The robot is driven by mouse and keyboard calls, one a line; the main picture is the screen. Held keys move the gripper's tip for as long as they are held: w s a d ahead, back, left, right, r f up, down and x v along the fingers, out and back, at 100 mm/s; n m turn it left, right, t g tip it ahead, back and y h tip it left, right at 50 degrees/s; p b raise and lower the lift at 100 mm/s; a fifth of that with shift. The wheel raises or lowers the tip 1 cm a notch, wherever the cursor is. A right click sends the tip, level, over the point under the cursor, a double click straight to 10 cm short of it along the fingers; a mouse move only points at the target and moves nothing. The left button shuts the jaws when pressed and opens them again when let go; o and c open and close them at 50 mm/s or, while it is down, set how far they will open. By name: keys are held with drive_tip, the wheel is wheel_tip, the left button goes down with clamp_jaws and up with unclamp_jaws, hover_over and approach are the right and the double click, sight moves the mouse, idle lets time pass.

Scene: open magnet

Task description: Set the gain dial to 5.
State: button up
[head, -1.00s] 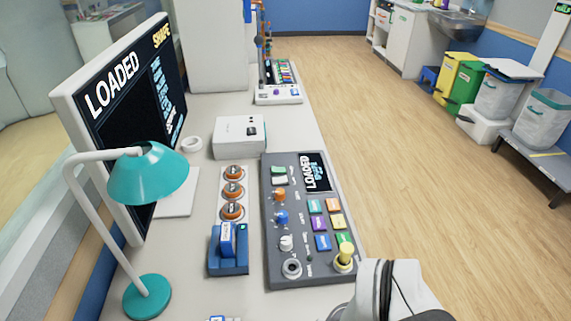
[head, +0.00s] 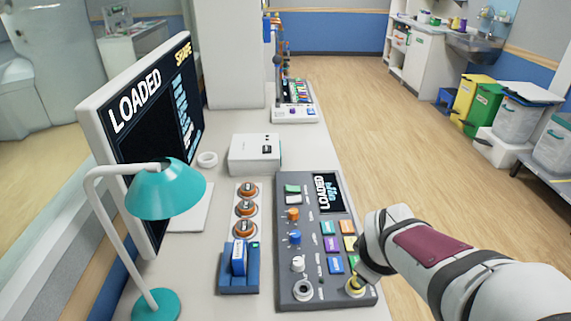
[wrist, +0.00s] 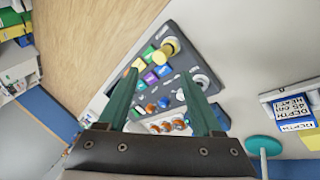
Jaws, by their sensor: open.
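The grey control panel (head: 283,230) lies on the white counter. It carries an orange dial (head: 293,214), a blue dial (head: 294,237) and a white dial (head: 298,263) in a column on its left half. Their labels are too small to read, so I cannot tell which is the gain dial or its setting. My gripper is over the panel's lower right in the head view, its fingertips not clear there. In the wrist view my gripper (wrist: 158,74) is open and empty, its two green fingers apart with the panel beyond them.
A teal lamp (head: 166,190) and monitor (head: 140,110) stand farther left.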

drive_tip(key=w+d+f+n+t, duration=0.2)
drive_tip(key=w+d+n+t, duration=0.1)
drive_tip(key=w+n, duration=0.7)
drive_tip(key=n+t+y, duration=0.3)
drive_tip(key=n+y, duration=0.7)
drive_tip(key=n, duration=1.5)
approach(294, 211)
drive_tip(key=shift+n, duration=0.3)
drive_tip(key=x, duration=0.9)
drive_tip(key=shift+s, duration=0.1)
drive_tip(key=shift+w+a+f, duration=0.25)
drive_tip(key=shift+w+a, duration=0.1)
drive_tip(key=shift+w, duration=0.15)
